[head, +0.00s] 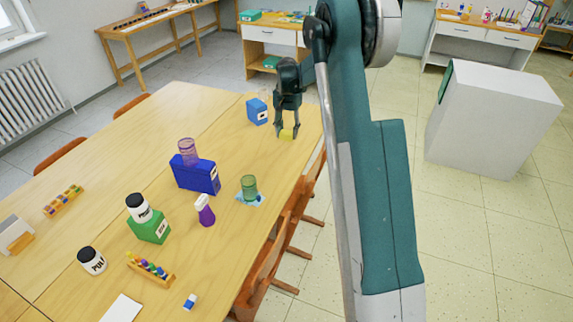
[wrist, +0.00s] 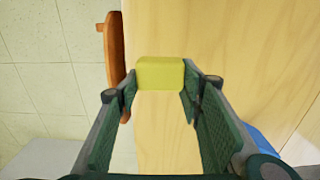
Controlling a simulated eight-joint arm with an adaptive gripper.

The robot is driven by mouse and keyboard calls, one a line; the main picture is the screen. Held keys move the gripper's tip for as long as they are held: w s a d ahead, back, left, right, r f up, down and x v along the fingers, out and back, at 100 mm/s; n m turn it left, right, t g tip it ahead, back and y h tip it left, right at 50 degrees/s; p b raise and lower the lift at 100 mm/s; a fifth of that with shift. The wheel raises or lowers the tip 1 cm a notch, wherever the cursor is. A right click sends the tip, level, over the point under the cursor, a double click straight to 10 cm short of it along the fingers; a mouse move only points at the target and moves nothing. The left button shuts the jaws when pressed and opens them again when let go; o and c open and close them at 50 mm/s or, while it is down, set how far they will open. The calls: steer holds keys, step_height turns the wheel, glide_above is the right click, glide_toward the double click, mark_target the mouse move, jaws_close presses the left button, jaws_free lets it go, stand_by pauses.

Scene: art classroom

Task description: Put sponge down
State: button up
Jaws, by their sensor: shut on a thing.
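The yellow sponge (head: 287,134) is between the fingertips of my gripper (head: 287,131), near the far right end of the wooden table (head: 235,118). In the wrist view the sponge (wrist: 160,73) fills the gap between the two fingers of my gripper (wrist: 160,90), with table surface behind it. My gripper is shut on the sponge and points down. I cannot tell whether the sponge touches the table or hangs just above it.
A blue box (head: 257,112) stands just left of my gripper. A dark blue box (head: 195,174) bears a purple cup (head: 187,150). A green cup (head: 249,187) and a purple bottle (head: 204,210) stand nearer. Wooden chairs (head: 262,262) line the right edge. The table's far left part is clear.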

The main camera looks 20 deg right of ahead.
glide_above(287, 162)
steer(key=shift+w+d+f, duration=0.1)
steer(key=shift+f, duration=2.2)
steer(key=shift+f, duration=0.1)
steer(key=shift+f+b, duration=0.4)
steer(key=shift+f, duration=2.65)
steer(key=shift+f, duration=1.85)
steer(key=shift+f+b, duration=0.15)
steer(key=shift+b, duration=0.25)
steer(key=o, duration=0.4)
steer(key=shift+o, duration=1.4)
